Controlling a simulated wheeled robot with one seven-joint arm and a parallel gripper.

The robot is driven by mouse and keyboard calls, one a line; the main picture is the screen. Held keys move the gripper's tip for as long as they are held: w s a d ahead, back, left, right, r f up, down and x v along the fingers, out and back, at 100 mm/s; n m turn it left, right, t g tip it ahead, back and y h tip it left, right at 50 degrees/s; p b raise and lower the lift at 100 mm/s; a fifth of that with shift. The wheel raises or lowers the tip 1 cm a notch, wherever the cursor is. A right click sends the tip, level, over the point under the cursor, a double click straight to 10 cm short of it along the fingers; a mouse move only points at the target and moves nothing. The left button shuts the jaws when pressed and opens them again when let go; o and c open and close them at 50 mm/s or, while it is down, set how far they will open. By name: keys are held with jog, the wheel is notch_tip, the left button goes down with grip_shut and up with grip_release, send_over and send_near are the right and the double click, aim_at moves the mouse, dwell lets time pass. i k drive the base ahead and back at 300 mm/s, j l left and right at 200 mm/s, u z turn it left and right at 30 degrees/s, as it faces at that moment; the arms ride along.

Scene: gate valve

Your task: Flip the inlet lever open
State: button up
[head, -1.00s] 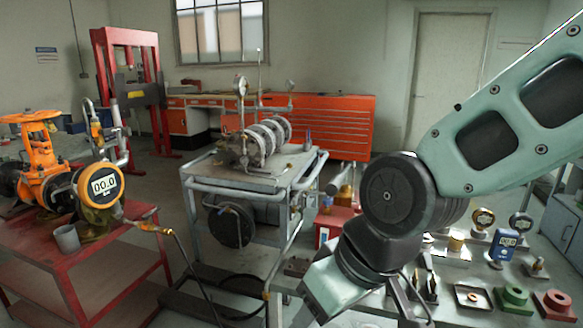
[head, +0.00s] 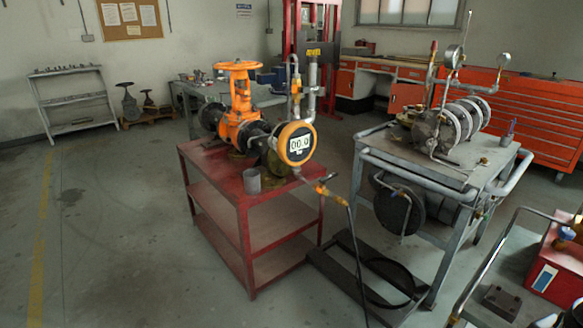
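An orange gate valve with a handwheel (head: 238,66) stands on a red cart. A round gauge with an orange rim (head: 297,143) faces me on its right and reads 00.0. A small orange fitting (head: 321,189) sits where a hose leaves the cart's right side; another small orange part (head: 296,88) shows on the upright pipe behind the gauge. I cannot tell which of these is the inlet lever, nor how it is turned. My gripper and arm are not in view.
The red cart (head: 222,189) carries a grey cup (head: 252,181). A dark hose (head: 355,250) hangs to the floor at its right. A grey pump cart (head: 372,152) and a dark floor frame (head: 335,268) stand right of it. The floor to the left and front is open.

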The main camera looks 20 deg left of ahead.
aim_at(322, 180)
jog(key=i+j+u, duration=0.6)
jog(key=i, duration=0.25)
jog(key=j+u, duration=0.2)
jog(key=j, duration=0.45)
